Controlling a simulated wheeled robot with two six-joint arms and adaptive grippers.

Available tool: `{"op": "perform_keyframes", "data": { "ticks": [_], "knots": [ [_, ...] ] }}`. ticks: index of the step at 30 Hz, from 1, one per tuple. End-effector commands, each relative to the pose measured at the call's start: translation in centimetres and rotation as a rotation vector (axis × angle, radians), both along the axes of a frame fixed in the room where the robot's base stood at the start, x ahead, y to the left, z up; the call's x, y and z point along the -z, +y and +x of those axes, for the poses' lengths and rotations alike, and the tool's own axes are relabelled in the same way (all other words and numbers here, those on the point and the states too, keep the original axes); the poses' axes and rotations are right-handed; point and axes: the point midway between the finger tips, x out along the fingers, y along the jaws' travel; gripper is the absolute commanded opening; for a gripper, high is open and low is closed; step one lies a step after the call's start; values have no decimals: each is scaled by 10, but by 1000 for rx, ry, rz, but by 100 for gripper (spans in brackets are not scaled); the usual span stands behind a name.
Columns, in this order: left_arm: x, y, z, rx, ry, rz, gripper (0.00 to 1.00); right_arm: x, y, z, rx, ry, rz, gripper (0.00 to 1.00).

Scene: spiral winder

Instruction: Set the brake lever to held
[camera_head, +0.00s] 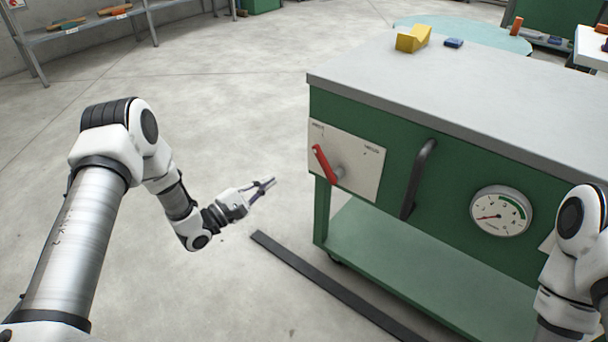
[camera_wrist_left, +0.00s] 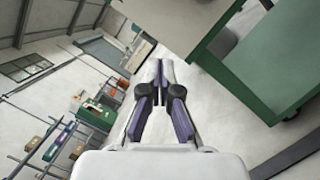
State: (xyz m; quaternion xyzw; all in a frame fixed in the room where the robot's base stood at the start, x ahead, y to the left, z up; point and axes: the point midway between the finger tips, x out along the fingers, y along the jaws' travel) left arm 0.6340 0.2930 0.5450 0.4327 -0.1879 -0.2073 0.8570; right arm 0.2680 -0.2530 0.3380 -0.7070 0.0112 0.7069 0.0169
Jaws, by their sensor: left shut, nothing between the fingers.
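The red brake lever (camera_head: 324,164) is mounted on a pale plate (camera_head: 363,171) on the green front of the bench, near its left corner. Its red arm tilts up and to the left from a grey hub. Small labels sit at the plate's upper left and upper right; I cannot read them. My left gripper (camera_head: 266,184) is shut and empty, left of the lever and apart from it, over open floor. In the left wrist view the fingertips (camera_wrist_left: 159,70) are together with nothing between them. My right gripper is not in view; only part of my right arm shows.
A dark handle (camera_head: 418,178) and a round gauge (camera_head: 500,211) sit right of the plate. A yellow block (camera_head: 413,38) and a blue block (camera_head: 453,43) lie on the grey benchtop (camera_head: 470,95). A dark strip (camera_head: 325,284) lies on the floor.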

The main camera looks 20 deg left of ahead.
Motion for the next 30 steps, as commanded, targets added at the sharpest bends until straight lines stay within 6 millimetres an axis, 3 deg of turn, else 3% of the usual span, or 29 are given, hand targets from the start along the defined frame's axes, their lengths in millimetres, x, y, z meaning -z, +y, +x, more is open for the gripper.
{"op": "perform_keyframes", "data": {
  "ticks": [11,17,26,30],
  "knots": [
    [-1,-3,3,1,1,2,0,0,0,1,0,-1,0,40],
    [-2,-19,28,3,-1,4,0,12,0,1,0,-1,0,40],
    [-11,-54,84,3,-2,3,0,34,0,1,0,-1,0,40],
    [-27,-72,78,1,2,0,0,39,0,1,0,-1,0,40]
  ]
}}
